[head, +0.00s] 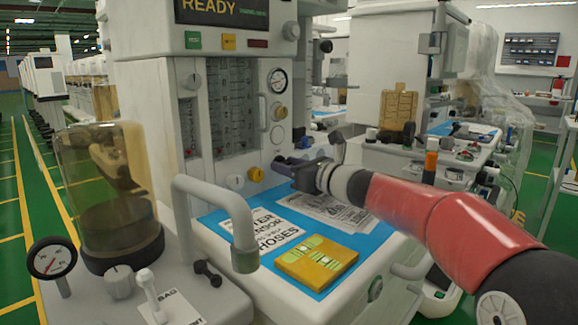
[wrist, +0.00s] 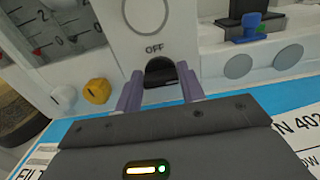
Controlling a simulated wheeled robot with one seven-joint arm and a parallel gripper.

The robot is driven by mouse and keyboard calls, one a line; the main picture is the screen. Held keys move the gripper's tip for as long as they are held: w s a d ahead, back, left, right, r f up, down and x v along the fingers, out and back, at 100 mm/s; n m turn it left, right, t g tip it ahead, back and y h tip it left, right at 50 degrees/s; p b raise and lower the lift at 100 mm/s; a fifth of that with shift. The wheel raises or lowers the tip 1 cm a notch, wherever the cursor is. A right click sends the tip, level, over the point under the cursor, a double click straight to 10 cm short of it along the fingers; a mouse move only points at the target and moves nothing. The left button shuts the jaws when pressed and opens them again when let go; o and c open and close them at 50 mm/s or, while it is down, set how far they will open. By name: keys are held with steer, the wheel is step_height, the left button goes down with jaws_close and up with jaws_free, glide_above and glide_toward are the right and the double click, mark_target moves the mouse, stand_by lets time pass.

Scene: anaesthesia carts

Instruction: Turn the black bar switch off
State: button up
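The black bar switch (wrist: 160,71) shows in part in the wrist view, as a dark round shape under the printed word OFF on the white cart panel. In the head view my gripper (head: 284,164) is close against the cart's front panel, above the blue work surface, and hides the switch.
A yellow knob (head: 256,174) and a white knob (head: 235,182) sit left of my gripper. A yellow packet (head: 316,262) and printed sheets (head: 262,232) lie on the blue mat (head: 372,244). A grey bent pipe (head: 213,188) and a glass canister (head: 108,185) stand at front left.

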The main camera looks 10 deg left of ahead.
steer(key=c, duration=0.5)
steer(key=shift+f+n+b, duration=0.3)
steer(key=shift+n+b, duration=0.5)
steer(key=shift+b, duration=0.4)
steer(key=shift+s+n+b, duration=0.1)
steer(key=shift+n+b, duration=0.9)
steer(key=shift+n, duration=0.1)
steer(key=shift+r+n, duration=0.25)
steer(key=shift+n, duration=0.15)
steer(key=o, duration=1)
